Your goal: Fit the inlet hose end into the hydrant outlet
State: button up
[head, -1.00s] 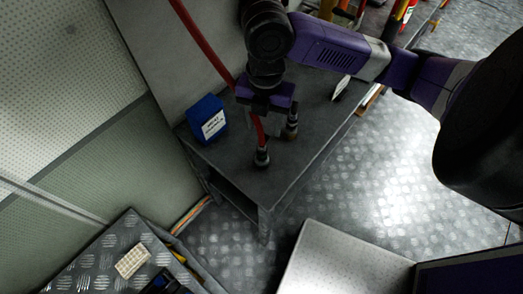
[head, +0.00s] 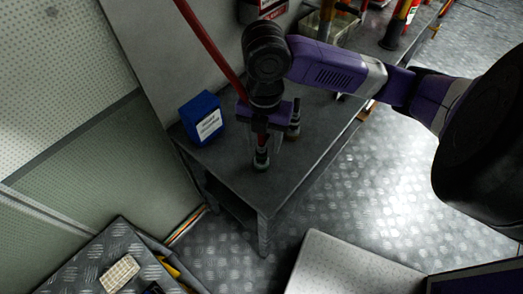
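The red inlet hose (head: 197,33) comes down from the top of the head view, behind my wrist. Its dark end with a metallic ring (head: 261,160) is upright at the front part of the grey bench (head: 240,180). My gripper (head: 263,148) points down over this end, with its fingers around or beside the red part just above it. I cannot tell whether the fingers touch the hose. A dark upright fitting (head: 295,118), possibly the hydrant outlet, stands just right of my gripper, partly hidden by it.
A blue box with a white label (head: 203,119) stands on the bench left of my gripper. Red and yellow items (head: 398,22) stand at the far end of the bench. A metal-topped case (head: 90,262) with a pale block (head: 120,273) is at lower left. Patterned floor lies right of the bench.

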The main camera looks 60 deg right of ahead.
grip_shut()
jog(key=shift+r, duration=0.3)
jog(key=shift+s+r+p, duration=0.1)
jog(key=shift+r+p, duration=0.25)
jog(key=shift+p, duration=0.1)
jog(key=shift+r+p, duration=0.45)
jog(key=shift+r, duration=0.2)
jog(key=shift+r, duration=0.35)
jog(key=shift+r+p, duration=0.2)
jog(key=shift+p, duration=0.2)
jog(key=shift+r+p, duration=1.4)
jog(key=shift+r, duration=0.6)
